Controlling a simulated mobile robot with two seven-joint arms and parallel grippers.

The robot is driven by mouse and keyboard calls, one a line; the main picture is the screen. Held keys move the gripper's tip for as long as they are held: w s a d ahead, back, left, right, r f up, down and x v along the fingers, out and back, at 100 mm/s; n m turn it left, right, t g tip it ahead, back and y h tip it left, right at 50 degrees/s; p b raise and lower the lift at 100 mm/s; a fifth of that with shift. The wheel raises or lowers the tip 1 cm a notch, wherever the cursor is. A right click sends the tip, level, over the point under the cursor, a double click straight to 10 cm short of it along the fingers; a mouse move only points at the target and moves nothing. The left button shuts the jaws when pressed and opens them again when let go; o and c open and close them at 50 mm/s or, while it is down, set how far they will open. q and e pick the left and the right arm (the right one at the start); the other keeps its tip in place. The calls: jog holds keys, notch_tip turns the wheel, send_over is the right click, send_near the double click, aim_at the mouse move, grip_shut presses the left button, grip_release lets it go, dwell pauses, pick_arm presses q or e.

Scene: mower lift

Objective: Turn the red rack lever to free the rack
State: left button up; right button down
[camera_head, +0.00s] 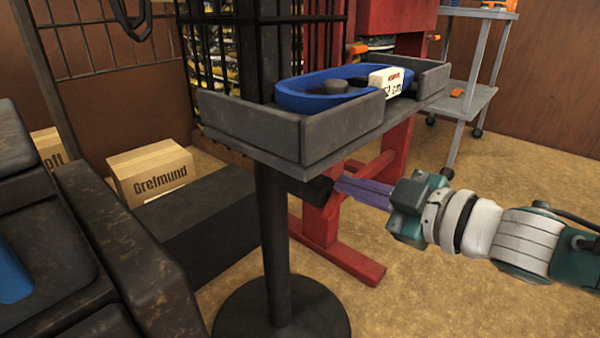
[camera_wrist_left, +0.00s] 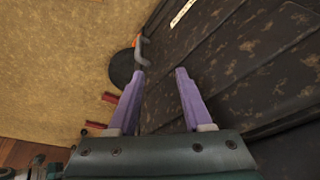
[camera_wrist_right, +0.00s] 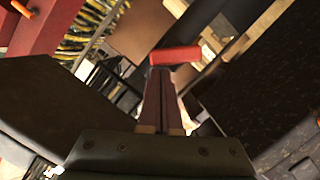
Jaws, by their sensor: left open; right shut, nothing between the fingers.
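A short red bar (camera_wrist_right: 175,55), which looks like the rack lever, lies across the tips of my right gripper in the right wrist view. My right gripper (camera_head: 342,187) is shut with nothing between its purple fingers. It is below the grey tray (camera_head: 240,122), its tips close to a dark cylinder (camera_head: 317,190) under the tray. Whether the fingers touch the bar I cannot tell. In the head view the bar is hard to separate from the red frame behind. My left gripper (camera_wrist_left: 160,73) is open and empty beside a dark, worn surface (camera_wrist_left: 225,65); the head view does not show it.
The tray stands on a black post with a round base (camera_head: 282,310) and holds a blue ring-shaped part (camera_head: 305,95) and a white block (camera_head: 388,80). A red frame (camera_head: 345,255) stands behind. Cardboard boxes (camera_head: 150,172) are at left. Floor is open at right.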

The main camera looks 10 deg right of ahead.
pick_arm(q)
jog(key=shift+w+r+p, duration=0.1)
jog(key=shift+r+p, duration=0.25)
jog(key=shift+r, duration=0.1)
pick_arm(e)
jog(key=shift+w+d+m, duration=0.15)
jog(key=shift+m, duration=0.45)
pick_arm(q)
jog(key=shift+w+d+r, duration=0.1)
jog(key=shift+d+r, duration=0.1)
jog(key=shift+d, duration=0.15)
pick_arm(e)
jog(key=shift+w+d+m+g+y, duration=0.1)
jog(key=shift+d+m+g+y, duration=0.05)
jog(key=shift+m+g+y, duration=0.2)
pick_arm(q)
jog(key=shift+w+d+r+p, duration=0.1)
jog(key=shift+w+r+p, duration=0.1)
jog(key=shift+p, duration=0.2)
pick_arm(e)
jog(key=shift+w+d+m+g, duration=0.2)
jog(key=shift+d+m+g, duration=0.05)
jog(key=shift+m, duration=0.6)
pick_arm(q)
jog(key=shift+w+d, duration=0.1)
jog(key=shift+d, duration=0.1)
pick_arm(e)
jog(key=shift+d+f+y, duration=0.1)
jog(key=shift+y, duration=0.15)
